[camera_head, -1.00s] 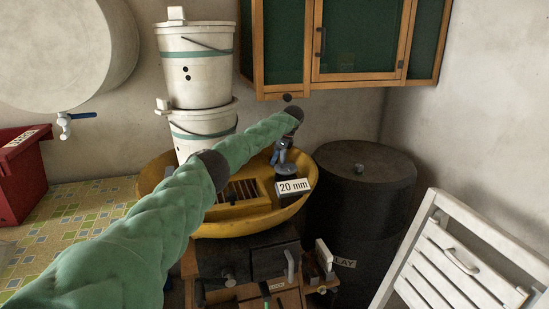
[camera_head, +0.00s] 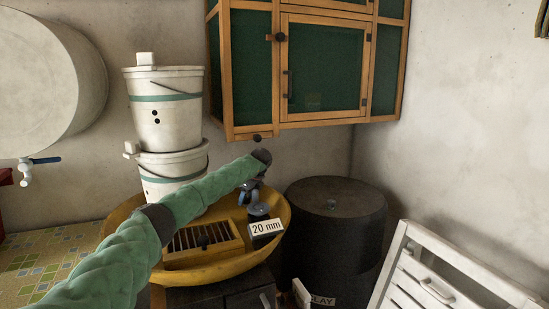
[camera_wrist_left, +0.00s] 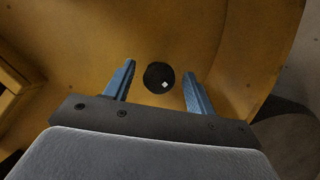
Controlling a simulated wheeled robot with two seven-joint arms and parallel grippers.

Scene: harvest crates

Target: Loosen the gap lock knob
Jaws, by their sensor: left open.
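My left gripper (camera_head: 254,200) is open and points down above a yellow round basin (camera_head: 215,274). A dark round knob (camera_head: 258,213) stands right below its blue fingers, beside a white "20 mm" label (camera_head: 267,228). My right gripper is not in view.
A slatted wooden grid (camera_head: 203,238) lies in the basin. Stacked white buckets (camera_head: 172,170) stand behind it, and a dark lidded barrel (camera_head: 335,235) stands to the right. A green-panelled cabinet (camera_head: 325,65) hangs above. A white slatted chair (camera_head: 405,245) is at the lower right.

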